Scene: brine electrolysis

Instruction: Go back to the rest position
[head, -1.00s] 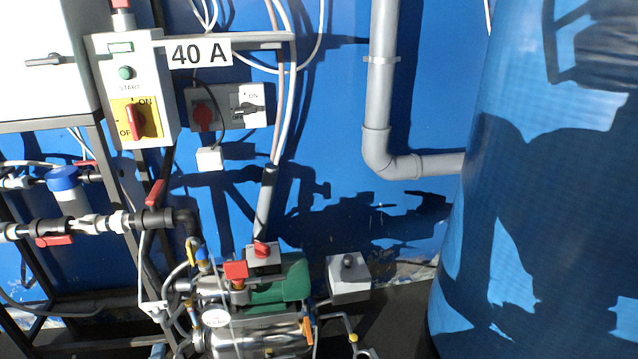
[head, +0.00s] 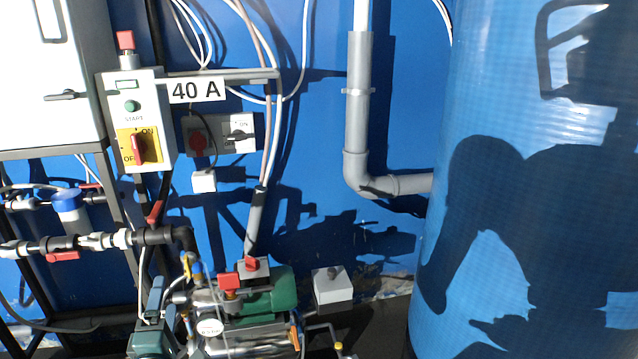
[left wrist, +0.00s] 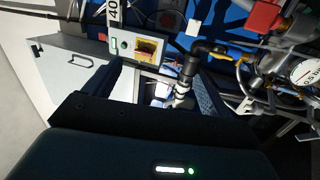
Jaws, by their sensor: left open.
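My left gripper (head: 160,305) shows at the bottom left of the head view, in front of the pump pipework. In the left wrist view its two dark fingers (left wrist: 155,92) stand apart, with the gap between them empty. Behind that gap the wrist view shows a black and grey pipe and the switch box. The gripper's base is cut off by the lower edge of the head view. My right gripper is in neither view.
A green pump (head: 268,295) with a red-handled valve (head: 229,282) stands right of the gripper. The START switch box (head: 135,120) and a white cabinet (head: 50,85) are above. A large blue tank (head: 470,200) fills the right. A grey pipe (head: 357,120) runs down the blue wall.

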